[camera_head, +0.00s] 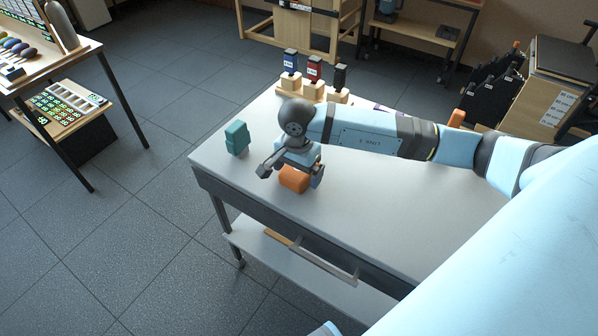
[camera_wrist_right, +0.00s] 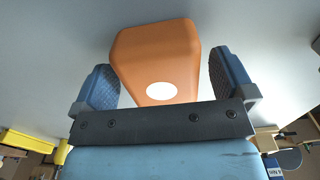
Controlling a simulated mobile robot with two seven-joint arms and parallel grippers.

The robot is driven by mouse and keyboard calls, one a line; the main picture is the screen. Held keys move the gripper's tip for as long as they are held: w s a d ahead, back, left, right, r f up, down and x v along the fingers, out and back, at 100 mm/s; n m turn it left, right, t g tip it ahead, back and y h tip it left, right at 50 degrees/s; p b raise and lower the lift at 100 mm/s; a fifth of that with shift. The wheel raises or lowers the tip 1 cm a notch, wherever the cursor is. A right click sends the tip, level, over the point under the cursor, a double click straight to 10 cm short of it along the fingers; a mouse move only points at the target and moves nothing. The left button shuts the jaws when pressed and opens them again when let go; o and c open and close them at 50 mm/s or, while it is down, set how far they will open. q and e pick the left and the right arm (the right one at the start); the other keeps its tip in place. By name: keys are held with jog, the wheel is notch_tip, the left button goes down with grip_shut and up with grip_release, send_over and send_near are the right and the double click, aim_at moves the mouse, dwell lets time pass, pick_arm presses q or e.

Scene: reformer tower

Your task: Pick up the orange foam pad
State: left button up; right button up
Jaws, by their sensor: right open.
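The orange foam pad (camera_head: 294,179) is on the light grey table top (camera_head: 390,215), near its front left part. My right gripper (camera_head: 291,172) is above it with its fingers apart, one to each side of the pad. In the right wrist view the orange pad (camera_wrist_right: 158,52), with a white oval spot, lies between the two dark ribbed fingers of the right gripper (camera_wrist_right: 163,80). Gaps show between the pad and both fingers. My left gripper is not in view.
A teal block (camera_head: 237,138) stands left of the gripper. Wooden stands (camera_head: 313,90) with blue, red and black items line the back edge. Another orange object (camera_head: 456,118) shows behind my arm. The table front right of the pad looks clear.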

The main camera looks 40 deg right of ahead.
jog(key=c, duration=1)
jog(key=shift+r, duration=0.15)
